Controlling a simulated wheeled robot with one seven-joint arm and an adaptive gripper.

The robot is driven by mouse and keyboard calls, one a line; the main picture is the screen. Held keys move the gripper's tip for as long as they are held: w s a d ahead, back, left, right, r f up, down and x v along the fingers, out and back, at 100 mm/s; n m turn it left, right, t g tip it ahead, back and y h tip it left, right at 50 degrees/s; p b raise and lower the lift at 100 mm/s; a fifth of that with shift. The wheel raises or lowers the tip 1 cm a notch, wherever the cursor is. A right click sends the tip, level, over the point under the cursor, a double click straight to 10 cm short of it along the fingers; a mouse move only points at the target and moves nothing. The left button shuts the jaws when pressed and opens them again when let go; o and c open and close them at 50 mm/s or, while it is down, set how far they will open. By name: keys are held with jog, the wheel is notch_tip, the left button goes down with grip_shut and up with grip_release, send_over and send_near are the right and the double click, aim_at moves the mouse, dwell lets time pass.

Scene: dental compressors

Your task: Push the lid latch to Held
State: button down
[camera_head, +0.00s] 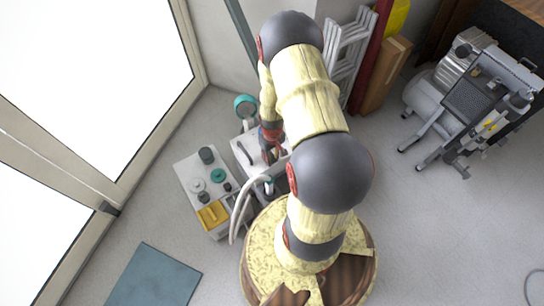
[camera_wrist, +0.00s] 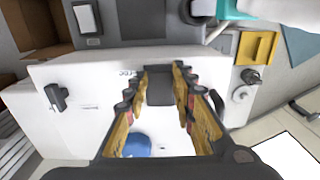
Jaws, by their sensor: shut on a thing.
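My gripper (camera_wrist: 162,74) points at a white panel (camera_wrist: 85,75), which looks like the lid of a white unit, in the wrist view. Its fingers are shut on a dark grey block (camera_wrist: 159,90) at the panel's edge. I cannot tell for sure that this block is the lid latch, and no Held mark is readable. A separate small black fitting (camera_wrist: 57,97) sits on the panel to the left. In the head view the white unit (camera_head: 243,149) stands beside my arm, which hides much of it and the gripper's contact.
A compressor on a frame (camera_head: 475,95) stands at the far right. A folded ladder (camera_head: 347,50) leans at the back. A blue-grey mat (camera_head: 152,276) lies front left. The right floor is mostly clear.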

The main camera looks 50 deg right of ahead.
jog(key=shift+w+r+g+p, duration=0.2)
jog(key=shift+g+p, duration=0.3)
jog(key=shift+p, duration=0.2)
jog(key=shift+w+d+g+y+p, duration=0.1)
jog(key=shift+w+g+y+p, duration=0.15)
jog(key=shift+g, duration=0.65)
jog(key=c, duration=1.5)
grip_release()
jog(key=v, duration=1.2)
jog(key=shift+d, duration=0.1)
